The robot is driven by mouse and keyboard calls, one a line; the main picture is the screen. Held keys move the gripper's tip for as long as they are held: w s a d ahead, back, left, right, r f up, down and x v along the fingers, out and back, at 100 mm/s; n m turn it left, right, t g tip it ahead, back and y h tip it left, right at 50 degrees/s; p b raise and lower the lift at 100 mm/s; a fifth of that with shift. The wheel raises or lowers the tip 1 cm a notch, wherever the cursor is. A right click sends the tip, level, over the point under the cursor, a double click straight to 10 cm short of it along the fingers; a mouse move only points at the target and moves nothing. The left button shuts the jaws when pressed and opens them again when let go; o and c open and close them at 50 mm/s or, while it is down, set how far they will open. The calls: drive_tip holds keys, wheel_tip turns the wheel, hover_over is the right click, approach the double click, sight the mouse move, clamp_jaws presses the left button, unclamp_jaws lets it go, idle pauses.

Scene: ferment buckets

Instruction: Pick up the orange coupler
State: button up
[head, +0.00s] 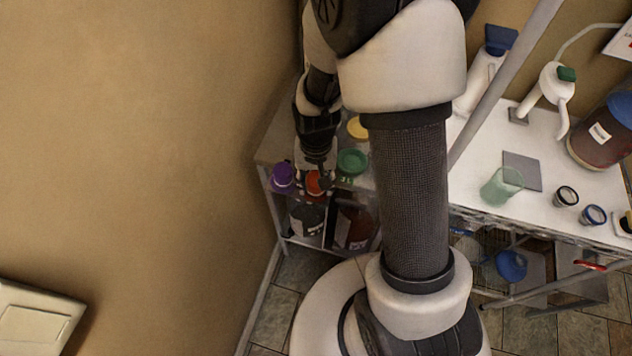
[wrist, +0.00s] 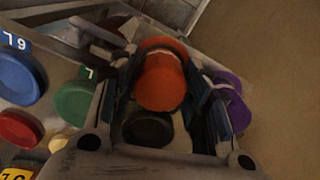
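The orange coupler (wrist: 160,82) is a round, stepped piece between the two fingers of my gripper (wrist: 163,68) in the wrist view. The dark fingers flank it closely on both sides. I cannot tell whether they press on it. In the head view the orange coupler (head: 314,184) shows at the left front edge of the white-topped bench, partly hidden by my gripper (head: 317,176) just above it. I cannot tell whether it rests on the bench or is raised.
A purple piece (head: 283,174) stands close on the left and a green one (head: 351,162) on the right. A yellow piece (head: 358,127) lies behind. The wrist view shows blue (wrist: 20,78), red (wrist: 18,129) and black (wrist: 147,130) round pieces. A wall is on the left.

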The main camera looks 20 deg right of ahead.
drive_tip(key=c, duration=0.7)
